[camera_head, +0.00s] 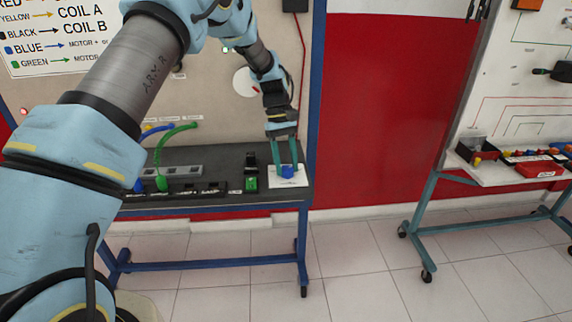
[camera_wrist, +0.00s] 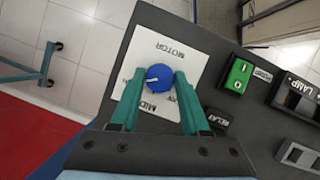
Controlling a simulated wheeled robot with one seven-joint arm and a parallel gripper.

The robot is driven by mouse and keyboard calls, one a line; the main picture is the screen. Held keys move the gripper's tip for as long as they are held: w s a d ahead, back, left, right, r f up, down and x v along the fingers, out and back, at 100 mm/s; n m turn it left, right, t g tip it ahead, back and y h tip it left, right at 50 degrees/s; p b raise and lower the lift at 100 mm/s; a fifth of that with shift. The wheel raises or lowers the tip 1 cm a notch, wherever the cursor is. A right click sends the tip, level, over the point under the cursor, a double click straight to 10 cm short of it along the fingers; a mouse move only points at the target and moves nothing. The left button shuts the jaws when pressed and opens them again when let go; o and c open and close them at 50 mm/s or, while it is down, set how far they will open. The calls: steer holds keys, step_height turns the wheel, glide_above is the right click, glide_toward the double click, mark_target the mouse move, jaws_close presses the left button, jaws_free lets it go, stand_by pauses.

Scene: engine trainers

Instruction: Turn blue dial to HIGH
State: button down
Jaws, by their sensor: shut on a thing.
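The blue dial (camera_head: 288,171) sits on a white label plate (camera_head: 277,182) at the right end of the dark bench top. In the wrist view the dial (camera_wrist: 159,77) has a white pointer line toward the left of the picture. The plate (camera_wrist: 152,45) reads "MOTOR" and "MID"; other lettering is partly hidden by the fingers, and I cannot read HIGH. My gripper (camera_head: 285,165) reaches down from above, its two green fingers on either side of the dial. It is shut on the dial, as the wrist view (camera_wrist: 157,88) also shows.
A green rocker switch (camera_wrist: 237,75) marked POWER, a black RELAY part (camera_wrist: 217,118) and a LAMP socket (camera_wrist: 295,95) are beside the plate. Green and blue cables (camera_head: 172,132) rise at the left. A second trainer bench (camera_head: 540,178) stands right, across open floor.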

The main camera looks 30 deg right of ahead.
steer(key=shift+m, duration=0.3)
stand_by(0.4)
steer(key=shift+c, duration=1.9)
jaws_free()
steer(key=b+v, duration=0.3)
steer(key=v, duration=0.7)
steer(key=shift+r, duration=0.4)
steer(key=shift+w+d, duration=0.1)
steer(key=shift+w, duration=0.05)
